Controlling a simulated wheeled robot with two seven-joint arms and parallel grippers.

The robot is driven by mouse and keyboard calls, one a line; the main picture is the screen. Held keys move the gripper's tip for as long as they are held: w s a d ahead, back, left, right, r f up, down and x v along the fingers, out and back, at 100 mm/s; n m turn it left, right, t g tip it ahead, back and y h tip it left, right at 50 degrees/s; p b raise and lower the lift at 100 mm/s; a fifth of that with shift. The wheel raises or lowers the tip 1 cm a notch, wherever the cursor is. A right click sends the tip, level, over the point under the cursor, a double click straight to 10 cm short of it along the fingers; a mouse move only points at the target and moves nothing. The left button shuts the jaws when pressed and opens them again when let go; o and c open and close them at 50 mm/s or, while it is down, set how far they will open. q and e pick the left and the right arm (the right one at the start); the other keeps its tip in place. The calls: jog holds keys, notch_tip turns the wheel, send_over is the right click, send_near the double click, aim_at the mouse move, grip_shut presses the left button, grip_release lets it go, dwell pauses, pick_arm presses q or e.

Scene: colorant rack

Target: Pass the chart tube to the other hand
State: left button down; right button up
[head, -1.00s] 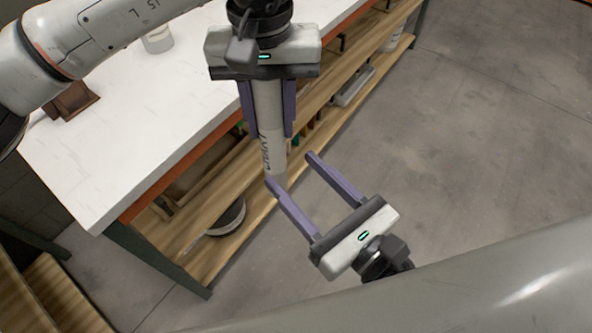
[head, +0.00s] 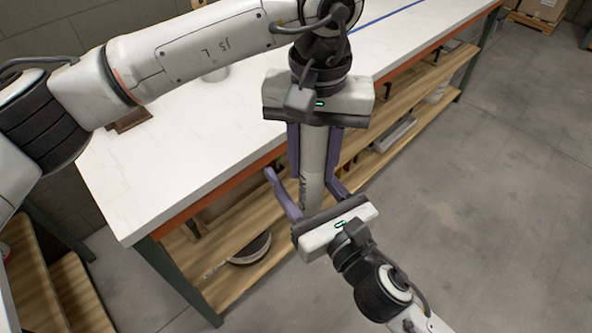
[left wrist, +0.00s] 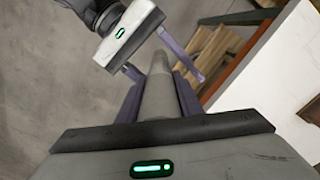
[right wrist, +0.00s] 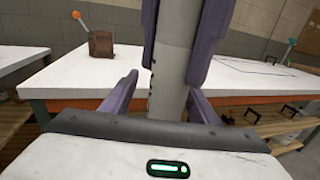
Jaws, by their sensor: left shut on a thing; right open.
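The chart tube (head: 313,165) is a pale grey cylinder with dark lettering, hanging upright in the head view. My left gripper (head: 315,170) is shut on its upper part from above. My right gripper (head: 308,182) is open, with its purple fingers on either side of the tube's lower part. In the right wrist view the tube (right wrist: 172,70) rises between the open fingers, and the left fingers grip it higher up. In the left wrist view the tube (left wrist: 158,90) runs out towards my right gripper (left wrist: 165,72). The tube's lower end is hidden behind the right gripper's body.
A white-topped workbench (head: 180,140) with wooden lower shelves stands behind and left of the grippers. A round dark-rimmed pan (head: 250,248) sits on the lower shelf. A brown block (head: 130,118) stands on the bench top. The concrete floor (head: 480,200) at right is clear.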

jog(key=shift+w, duration=0.15)
jog(key=shift+c, duration=0.4)
pick_arm(q)
jog(key=shift+d, duration=0.1)
pick_arm(e)
jog(key=shift+a, duration=0.1)
jog(key=c, duration=1.1)
pick_arm(q)
jog(key=c, duration=1.2)
grip_release()
pick_arm(e)
jog(key=shift+o, duration=0.2)
pick_arm(q)
jog(key=shift+r, duration=0.1)
